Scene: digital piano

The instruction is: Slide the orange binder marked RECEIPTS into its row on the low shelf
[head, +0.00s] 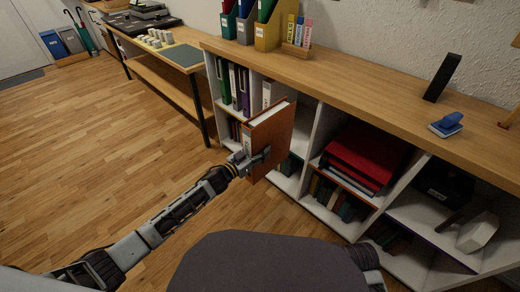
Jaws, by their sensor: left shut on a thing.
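The orange-brown binder (274,148) is held upright and slightly tilted in front of the low shelf (307,135), with its pale page edges on top. No RECEIPTS lettering can be read from here. My left gripper (258,158) is shut on the binder's lower left edge. A row of upright binders (239,88), green, purple and white, stands in the shelf's upper left compartment. The held binder hides part of that compartment and the one beside it. My right gripper is not in view.
Red folders (365,157) lie stacked in a middle compartment, with books (334,195) below. A black box (443,184) and a pale grey object (477,232) occupy the right compartment. Floor at left is clear.

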